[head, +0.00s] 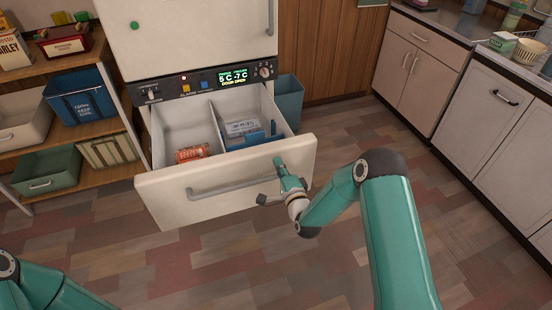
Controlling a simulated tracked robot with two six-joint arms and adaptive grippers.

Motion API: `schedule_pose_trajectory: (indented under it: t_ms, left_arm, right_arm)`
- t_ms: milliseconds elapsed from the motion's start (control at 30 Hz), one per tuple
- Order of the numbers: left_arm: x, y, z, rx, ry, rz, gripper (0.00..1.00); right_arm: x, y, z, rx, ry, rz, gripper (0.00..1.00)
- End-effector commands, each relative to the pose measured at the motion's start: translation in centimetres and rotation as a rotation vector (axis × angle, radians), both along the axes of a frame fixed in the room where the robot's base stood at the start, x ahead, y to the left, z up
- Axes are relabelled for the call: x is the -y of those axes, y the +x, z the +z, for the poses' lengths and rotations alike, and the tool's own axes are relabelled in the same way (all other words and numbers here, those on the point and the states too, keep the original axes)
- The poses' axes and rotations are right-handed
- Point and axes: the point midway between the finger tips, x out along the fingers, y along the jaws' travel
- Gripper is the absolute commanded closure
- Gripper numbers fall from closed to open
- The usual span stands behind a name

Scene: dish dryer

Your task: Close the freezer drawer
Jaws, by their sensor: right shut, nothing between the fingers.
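The freezer drawer (165,203) is the white bottom drawer of the fridge (188,38), and it stands pulled out. Its grey bar handle (225,190) runs across the front. Inside, on the two sides of a divider, are an orange packet (192,153) and a blue-and-white package (243,130). My right gripper (272,181) is shut and empty at the right part of the drawer front, near the right end of the handle. I cannot tell whether it touches the front. Of my left arm only a part shows at the bottom left; its gripper is out of view.
A blue-grey bin (288,100) stands behind the drawer's right side. Cabinets (480,115) line the right. The floor in front is clear.

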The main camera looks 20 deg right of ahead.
Motion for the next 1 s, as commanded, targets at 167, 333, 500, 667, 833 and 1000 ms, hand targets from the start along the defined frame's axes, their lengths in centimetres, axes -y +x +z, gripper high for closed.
schedule_pose_trajectory:
  t_ms: [167,333,500,667,833,1000]
  left_arm:
    - [0.0,0.0,0.2,0.0,0.0,0.0,0.0]
    - [0.0,0.0,0.2,0.0,0.0,0.0,0.0]
    - [0.0,0.0,0.2,0.0,0.0,0.0,0.0]
    - [0.0,0.0,0.2,0.0,0.0,0.0,0.0]
    - [0.0,0.0,-0.2,0.0,0.0,0.0,0.0]
    - [0.0,0.0,-1.3,0.0,0.0,0.0,0.0]
  right_arm:
    - [0.0,2.0,0.0,0.0,0.0,0.0,1.0]
    - [0.0,2.6,0.0,-0.001,0.0,0.0,1.0]
    - [0.0,2.7,0.0,-0.002,0.0,0.0,1.0]
    - [0.0,2.7,0.0,-0.001,0.0,0.0,1.0]
    - [0.3,2.9,-0.1,-0.001,-0.001,-0.004,1.0]
    - [1.5,3.8,-0.3,0.002,-0.002,-0.021,1.0]
